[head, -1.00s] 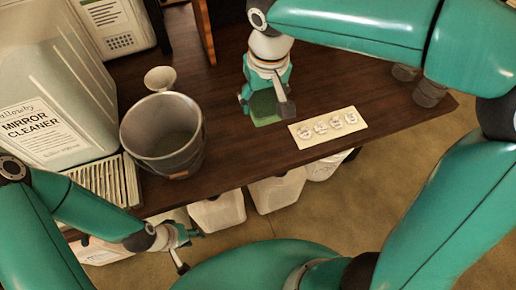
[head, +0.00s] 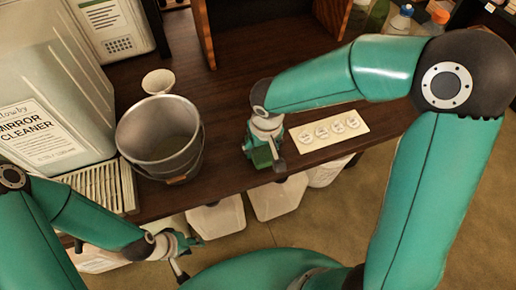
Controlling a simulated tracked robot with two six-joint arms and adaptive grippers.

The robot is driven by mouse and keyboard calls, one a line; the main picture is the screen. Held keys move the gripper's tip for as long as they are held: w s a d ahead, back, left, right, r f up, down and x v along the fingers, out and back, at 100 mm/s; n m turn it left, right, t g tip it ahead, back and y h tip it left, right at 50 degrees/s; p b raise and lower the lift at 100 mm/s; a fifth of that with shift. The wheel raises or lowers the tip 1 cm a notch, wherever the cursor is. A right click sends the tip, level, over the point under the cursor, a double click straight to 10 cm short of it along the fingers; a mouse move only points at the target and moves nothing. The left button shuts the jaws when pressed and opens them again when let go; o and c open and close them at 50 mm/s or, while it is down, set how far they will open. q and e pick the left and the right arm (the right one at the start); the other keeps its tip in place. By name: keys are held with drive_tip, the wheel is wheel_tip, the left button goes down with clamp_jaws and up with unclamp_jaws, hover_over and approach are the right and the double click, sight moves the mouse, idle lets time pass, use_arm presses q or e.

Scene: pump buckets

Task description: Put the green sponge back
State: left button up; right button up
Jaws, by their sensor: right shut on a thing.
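My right gripper (head: 265,160) is shut on the green sponge (head: 261,157), near the front edge of the dark wooden bench (head: 228,172). The sponge is mostly covered by the fingers, and I cannot tell how far it is above the bench. My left gripper (head: 188,258) is low at the front left, below the bench edge, with its fingers apart and nothing between them.
A grey metal bucket (head: 160,143) stands left of my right gripper, with a white funnel-like cup (head: 158,82) behind it. A mirror cleaner container (head: 45,110) stands at far left by a slatted drip tray (head: 105,185). A pale card (head: 328,132) lies right of the gripper. White jugs (head: 217,216) stand below.

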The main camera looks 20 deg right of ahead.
sight(264, 152)
drive_tip(key=shift+f, duration=0.3)
drive_tip(key=shift+f, duration=0.15)
drive_tip(key=o, duration=1.2)
drive_tip(key=shift+r, duration=0.25)
wheel_tip(264, 152, up, 12)
drive_tip(key=s+p, duration=0.1)
drive_tip(key=shift+s+f, duration=0.15)
drive_tip(key=shift+s, duration=0.25)
